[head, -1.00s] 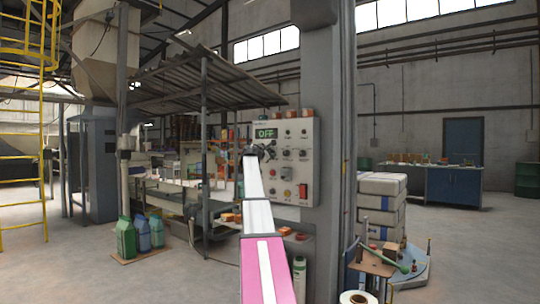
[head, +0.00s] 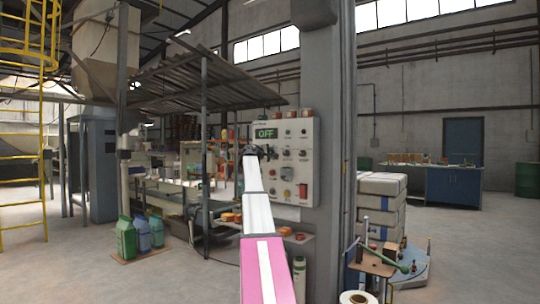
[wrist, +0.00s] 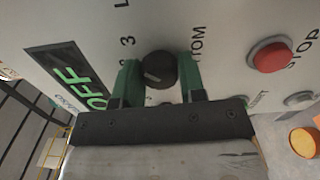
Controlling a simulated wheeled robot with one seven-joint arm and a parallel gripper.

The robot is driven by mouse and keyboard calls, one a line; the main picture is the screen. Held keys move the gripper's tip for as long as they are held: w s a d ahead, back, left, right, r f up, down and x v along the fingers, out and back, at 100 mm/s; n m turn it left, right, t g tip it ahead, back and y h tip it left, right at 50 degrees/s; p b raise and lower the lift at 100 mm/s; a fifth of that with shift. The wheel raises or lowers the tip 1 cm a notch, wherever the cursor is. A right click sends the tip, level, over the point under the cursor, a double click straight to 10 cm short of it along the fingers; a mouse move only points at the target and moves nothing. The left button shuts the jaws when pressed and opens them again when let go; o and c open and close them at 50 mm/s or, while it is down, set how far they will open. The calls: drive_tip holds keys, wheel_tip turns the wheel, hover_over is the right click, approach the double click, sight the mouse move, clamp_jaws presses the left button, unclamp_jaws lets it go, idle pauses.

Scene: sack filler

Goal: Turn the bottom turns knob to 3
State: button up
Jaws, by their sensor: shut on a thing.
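The bottom turns knob (wrist: 158,69) is a round black knob on the pale control panel (wrist: 215,25), with a small light mark on its face. Part of the word "BOTTOM" shows beside it, and a 3 is printed at its upper left. My gripper (wrist: 157,76) has its two green fingers on either side of the knob and is shut on it. The scale on the near side is partly hidden by my gripper. In the head view my gripper (head: 258,152) reaches the left part of the panel (head: 305,192), and the knob cannot be made out there.
A display (wrist: 68,77) reading OFF is left of the knob. A red stop button (wrist: 270,54) sticks out at the right. In the head view, a grey column (head: 330,100) stands beside the panel, and stacked sacks (head: 381,205) stand right of it.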

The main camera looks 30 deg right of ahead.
drive_tip(key=shift+m, duration=0.6)
drive_tip(key=o, duration=0.9)
drive_tip(key=shift+a, duration=0.1)
drive_tip(key=v, duration=1)
drive_tip(key=shift+s+a, duration=0.15)
drive_tip(key=shift+a, duration=0.2)
drive_tip(key=shift+f, duration=0.1)
